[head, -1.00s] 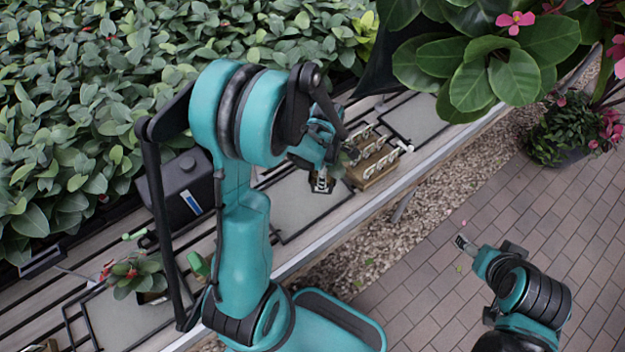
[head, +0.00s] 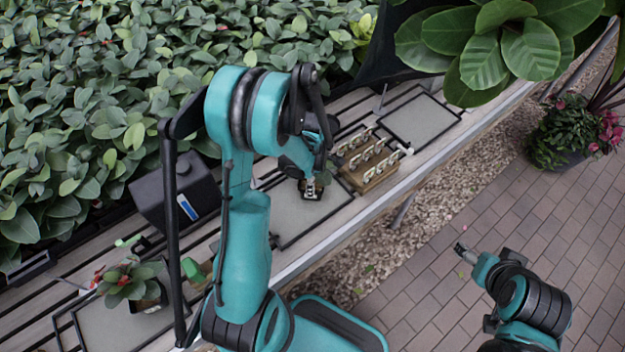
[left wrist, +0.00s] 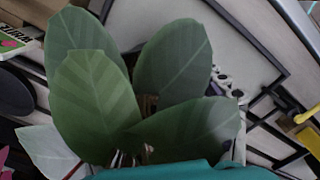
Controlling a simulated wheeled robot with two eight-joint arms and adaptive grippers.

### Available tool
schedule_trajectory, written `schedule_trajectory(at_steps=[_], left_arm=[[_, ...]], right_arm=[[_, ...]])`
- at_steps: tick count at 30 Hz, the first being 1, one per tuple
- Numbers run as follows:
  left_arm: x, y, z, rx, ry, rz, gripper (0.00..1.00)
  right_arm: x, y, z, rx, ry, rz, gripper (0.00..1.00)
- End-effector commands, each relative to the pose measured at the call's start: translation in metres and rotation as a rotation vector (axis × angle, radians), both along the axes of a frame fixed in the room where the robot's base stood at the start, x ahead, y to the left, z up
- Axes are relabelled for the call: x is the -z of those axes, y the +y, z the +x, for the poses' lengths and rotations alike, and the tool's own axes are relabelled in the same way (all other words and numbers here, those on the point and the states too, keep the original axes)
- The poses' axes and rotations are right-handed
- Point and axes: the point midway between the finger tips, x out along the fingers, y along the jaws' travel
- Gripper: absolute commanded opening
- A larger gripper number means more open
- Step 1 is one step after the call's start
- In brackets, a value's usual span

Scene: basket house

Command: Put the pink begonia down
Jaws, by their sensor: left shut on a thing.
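My left gripper (head: 311,183) is shut on a small dark plant pot (head: 311,193), which I take to be the pink begonia's, over the grey framed panel (head: 290,220) on the slatted bench. I cannot tell whether the pot touches the panel. In the left wrist view broad green leaves (left wrist: 95,95) fill the middle, and a little pink shows at the lower left edge. The leaves hide the fingertips there. My right gripper (head: 461,250) hangs empty over the brick paving; its fingers are too small to judge.
A wooden rack with pale clips (head: 372,165) stands just right of the held pot. A dark box (head: 175,190) and a red-flowered potted plant (head: 132,283) are to the left. Another grey panel (head: 420,120) is bare. Large foliage (head: 490,45) hangs at the top right.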

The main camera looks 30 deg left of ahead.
Motion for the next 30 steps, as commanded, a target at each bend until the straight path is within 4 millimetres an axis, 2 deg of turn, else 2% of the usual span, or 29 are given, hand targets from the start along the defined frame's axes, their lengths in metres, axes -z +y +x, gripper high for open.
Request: schedule_trajectory(at_steps=[1,3,16,20,30], left_arm=[[0.002,0.0,0.0,0.0,0.0,0.0,0.72],[0.001,0.0,0.0,0.0,0.0,0.0,0.91],[-0.004,0.0,0.0,0.0,0.0,0.0,0.91],[-0.026,0.0,0.0,0.0,0.0,0.0,0.91],[-0.099,0.0,0.0,0.0,0.0,0.0,0.91]], right_arm=[[0.002,0.0,0.0,0.0,0.0,0.0,0.7],[0.001,0.0,0.0,0.0,0.0,0.0,0.7],[-0.004,0.0,0.0,0.0,0.0,0.0,0.7],[-0.011,0.0,0.0,0.0,0.0,0.0,0.7],[-0.035,0.0,0.0,0.0,0.0,0.0,0.7]])
